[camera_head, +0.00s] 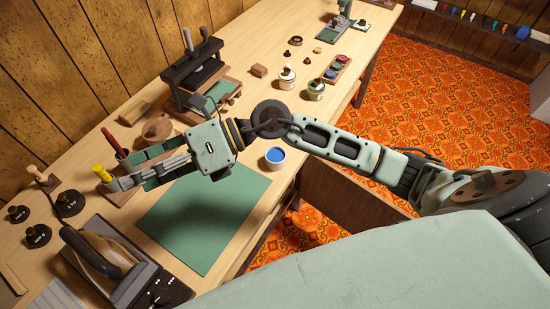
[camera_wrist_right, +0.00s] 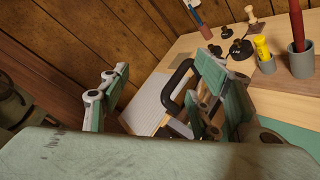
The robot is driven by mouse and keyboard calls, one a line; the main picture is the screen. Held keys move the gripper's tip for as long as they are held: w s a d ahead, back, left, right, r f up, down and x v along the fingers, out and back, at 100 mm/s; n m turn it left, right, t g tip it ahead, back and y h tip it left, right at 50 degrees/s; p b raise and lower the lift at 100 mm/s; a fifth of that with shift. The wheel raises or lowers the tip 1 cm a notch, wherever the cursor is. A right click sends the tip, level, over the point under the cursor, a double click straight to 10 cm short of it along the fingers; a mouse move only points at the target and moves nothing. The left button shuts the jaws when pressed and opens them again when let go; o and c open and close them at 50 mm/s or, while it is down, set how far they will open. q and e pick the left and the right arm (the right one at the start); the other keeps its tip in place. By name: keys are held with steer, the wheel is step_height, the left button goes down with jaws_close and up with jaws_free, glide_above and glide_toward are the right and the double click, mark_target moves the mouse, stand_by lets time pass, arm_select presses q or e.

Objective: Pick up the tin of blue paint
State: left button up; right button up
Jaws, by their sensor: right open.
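The tin of blue paint (camera_head: 275,158) is a small white open tin with blue inside. It stands upright near the table's front edge, just right of the green mat (camera_head: 205,217). My right gripper (camera_head: 128,172) is left of it, past the mat's upper left corner, pointing left and away from the tin. Its fingers are apart and empty; they also show spread in the right wrist view (camera_wrist_right: 158,97). The tin does not show in the wrist view. My right arm passes just above and behind the tin in the head view. My left gripper is not in view.
A dark press (camera_head: 193,70) stands at the back. An iron-like tool (camera_head: 100,255) and black knobbed weights (camera_head: 68,203) lie at the left. A yellow-topped item (camera_head: 101,172) is close to the gripper. The green mat is bare.

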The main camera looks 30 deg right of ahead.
steer(key=w+d+f+n+g+h, duration=0.1)
steer(key=d+f+n+g+h, duration=0.15)
steer(key=d+f+h, duration=0.6)
steer(key=n+t+h, duration=0.1)
steer(key=h, duration=0.7)
glide_above(275, 158)
steer(key=a, duration=0.1)
steer(key=f, duration=0.6)
steer(key=shift+s, duration=0.25)
steer(key=shift+d+f, duration=0.15)
steer(key=shift+d, duration=0.2)
steer(key=f, duration=0.2)
steer(key=f+p, duration=0.1)
steer(key=f, duration=0.2)
steer(key=f+p, duration=0.1)
steer(key=f, duration=0.1)
steer(key=shift+w+d+f, duration=0.2)
steer(key=shift+w+f, duration=0.05)
steer(key=c, duration=1.4)
steer(key=shift+r, duration=0.1)
